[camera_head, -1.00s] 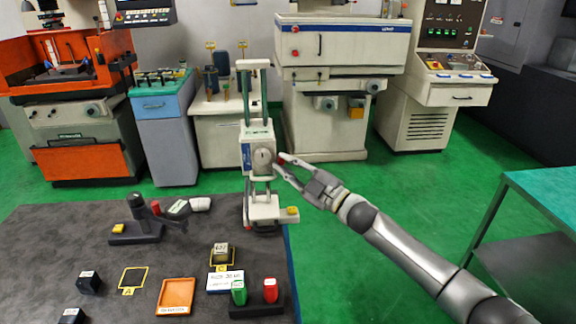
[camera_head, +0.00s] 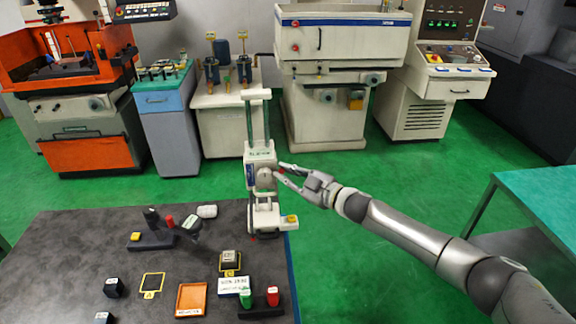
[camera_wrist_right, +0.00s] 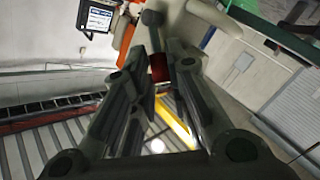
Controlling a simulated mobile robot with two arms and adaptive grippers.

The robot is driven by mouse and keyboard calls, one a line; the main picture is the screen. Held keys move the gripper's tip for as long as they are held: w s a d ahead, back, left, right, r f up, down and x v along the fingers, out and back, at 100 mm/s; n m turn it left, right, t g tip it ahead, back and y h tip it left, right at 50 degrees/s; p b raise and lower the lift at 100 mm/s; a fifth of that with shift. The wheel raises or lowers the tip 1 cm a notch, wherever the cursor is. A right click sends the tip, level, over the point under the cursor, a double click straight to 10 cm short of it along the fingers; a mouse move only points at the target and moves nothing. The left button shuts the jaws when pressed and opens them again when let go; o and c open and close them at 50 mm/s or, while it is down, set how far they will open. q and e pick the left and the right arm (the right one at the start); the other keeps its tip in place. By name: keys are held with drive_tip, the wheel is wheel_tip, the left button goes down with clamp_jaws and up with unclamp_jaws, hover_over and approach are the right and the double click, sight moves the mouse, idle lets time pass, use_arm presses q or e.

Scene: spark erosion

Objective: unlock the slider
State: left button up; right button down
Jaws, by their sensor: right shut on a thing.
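The slider (camera_head: 261,156) is a pale block on a stand with two upright green columns, at the back right edge of the dark table. A round grey dial is on its front. A small red knob (camera_head: 281,170) sticks out of its right side. My right gripper (camera_head: 279,171) reaches in from the right and is shut on the knob. In the right wrist view the red knob (camera_wrist_right: 158,68) sits between the fingertips, which hide part of it. My left gripper is not in view.
The dark table (camera_head: 70,245) holds an orange tray (camera_head: 191,299), a holder with green and red pieces (camera_head: 262,311), small black blocks (camera_head: 114,288) and a dark stand (camera_head: 150,241). Machines stand along the back wall.

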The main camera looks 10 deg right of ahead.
drive_tip(key=shift+w+r+m+p, duration=0.15)
drive_tip(key=shift+r+m+p, duration=0.15)
drive_tip(key=shift+p, duration=0.15)
drive_tip(key=c, duration=1.4)
unclamp_jaws()
drive_tip(key=v, duration=1.2)
drive_tip(key=shift+r, duration=0.25)
drive_tip(key=shift+c, duration=0.5)
